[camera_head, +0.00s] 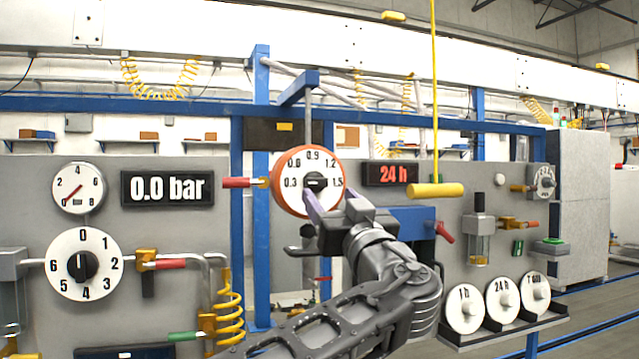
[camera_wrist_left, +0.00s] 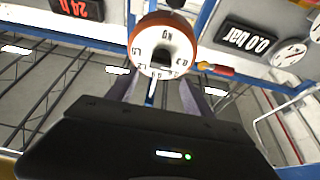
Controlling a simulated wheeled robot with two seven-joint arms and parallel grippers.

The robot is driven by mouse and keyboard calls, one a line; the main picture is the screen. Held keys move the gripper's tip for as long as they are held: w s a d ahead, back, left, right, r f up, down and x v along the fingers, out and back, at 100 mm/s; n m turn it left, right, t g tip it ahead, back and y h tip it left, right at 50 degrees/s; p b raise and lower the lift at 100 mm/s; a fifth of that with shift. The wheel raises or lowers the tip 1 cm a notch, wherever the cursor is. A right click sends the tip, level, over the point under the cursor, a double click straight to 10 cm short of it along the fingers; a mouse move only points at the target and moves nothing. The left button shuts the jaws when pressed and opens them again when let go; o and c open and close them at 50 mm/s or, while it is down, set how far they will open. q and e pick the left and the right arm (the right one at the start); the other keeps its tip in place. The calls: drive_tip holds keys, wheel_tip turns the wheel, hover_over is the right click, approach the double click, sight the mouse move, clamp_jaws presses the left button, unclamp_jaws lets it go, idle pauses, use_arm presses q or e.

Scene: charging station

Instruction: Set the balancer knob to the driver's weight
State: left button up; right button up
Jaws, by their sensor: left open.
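The balancer is a round white dial (camera_head: 293,188) with an orange rim, hanging from a blue bracket. Its scale reads from 0.3 through 0.6, 0.9 and 1.2 to 1.5. A small dark knob (camera_head: 315,183) sits at the dial's centre; its exact setting is too small to tell. In the left wrist view the dial (camera_wrist_left: 163,68) shows upside down between and beyond the fingers. My left gripper (camera_head: 331,200) is open and empty, pointing at the dial, with its fingertips just in front of the lower part. Contact with the knob cannot be told. My right gripper is out of view.
A "24 h" display (camera_head: 391,174) is right of the balancer, and a "0.0 bar" display (camera_head: 167,188) is left. A red-handled valve (camera_head: 238,183) lies close to the dial's left edge. A yellow handle (camera_head: 435,190) hangs on a cord to the right.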

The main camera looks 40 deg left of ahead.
sight(318, 182)
use_arm(q)
drive_tip(key=p+x, duration=0.2)
drive_tip(key=x, duration=0.4)
drive_tip(key=shift+a+p, duration=0.15)
drive_tip(key=shift+p, duration=0.2)
drive_tip(key=shift+w+a+r, duration=0.15)
drive_tip(key=shift+w+a, duration=0.15)
drive_tip(key=shift+c, duration=0.2)
clamp_jaws()
